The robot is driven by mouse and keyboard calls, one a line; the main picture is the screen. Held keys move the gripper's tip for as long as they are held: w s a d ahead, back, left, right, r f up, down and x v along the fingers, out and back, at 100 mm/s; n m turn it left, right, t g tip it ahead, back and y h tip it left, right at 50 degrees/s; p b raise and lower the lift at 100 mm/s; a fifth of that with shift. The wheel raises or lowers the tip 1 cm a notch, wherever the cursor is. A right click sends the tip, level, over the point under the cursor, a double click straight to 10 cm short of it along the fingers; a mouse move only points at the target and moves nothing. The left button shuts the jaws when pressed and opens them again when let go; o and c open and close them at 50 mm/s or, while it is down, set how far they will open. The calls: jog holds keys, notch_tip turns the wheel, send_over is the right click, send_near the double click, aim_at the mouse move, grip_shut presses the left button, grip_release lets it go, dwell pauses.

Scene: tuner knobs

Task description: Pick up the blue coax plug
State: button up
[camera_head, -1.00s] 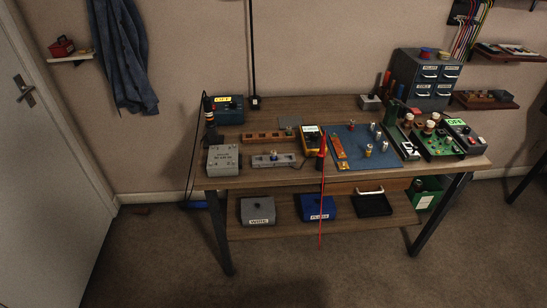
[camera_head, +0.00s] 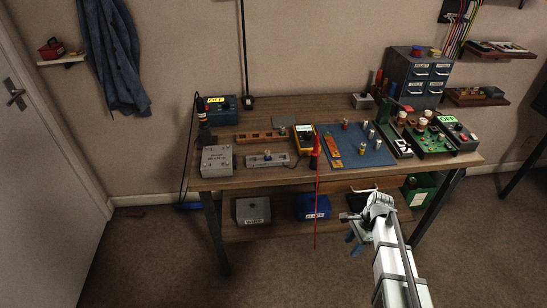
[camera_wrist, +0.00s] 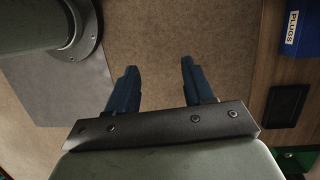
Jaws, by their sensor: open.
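My gripper (camera_head: 353,243) is in front of the workbench, low and to the right in the head view, pointing down. Its two blue fingers are apart and empty in the wrist view (camera_wrist: 158,85), with brown floor behind them. Several small plugs stand on the blue mat (camera_head: 345,157) on the bench top, with silvery, gold and red colours. A small bluish piece (camera_head: 268,154) sits on a grey stand left of the meter. All are too small to tell surely which is the blue coax plug. My gripper is well away from all of them.
The workbench (camera_head: 250,181) carries a grey box (camera_head: 217,160), a yellow meter (camera_head: 304,139), an upright red probe (camera_head: 316,165) and a green circuit board (camera_head: 431,141). A blue PLUGS bin (camera_head: 313,206) stands on the lower shelf, also in the wrist view (camera_wrist: 300,28). Open floor lies in front.

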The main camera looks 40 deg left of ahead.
jog(key=w+a+r+m+y, duration=0.1)
jog(key=w+a+r+m, duration=0.15)
jog(key=a+r, duration=0.95)
notch_tip(320, 180, up, 22)
jog(key=m+y, duration=0.2)
send_over(268, 151)
jog(key=w+d, duration=0.2)
jog(key=d, duration=0.2)
jog(key=shift+n+t, duration=0.25)
jog(key=shift+t, duration=0.15)
jog(key=x, duration=0.8)
jog(key=shift+s+d+f, duration=0.1)
jog(key=shift+d+f, duration=0.05)
jog(key=shift+d, duration=0.2)
jog(key=shift+w+x, duration=0.15)
jog(key=shift+x, duration=1.15)
jog(key=shift+w+x, duration=0.15)
jog(key=shift+x, duration=1.2)
jog(key=shift+c, duration=0.4)
grip_shut()
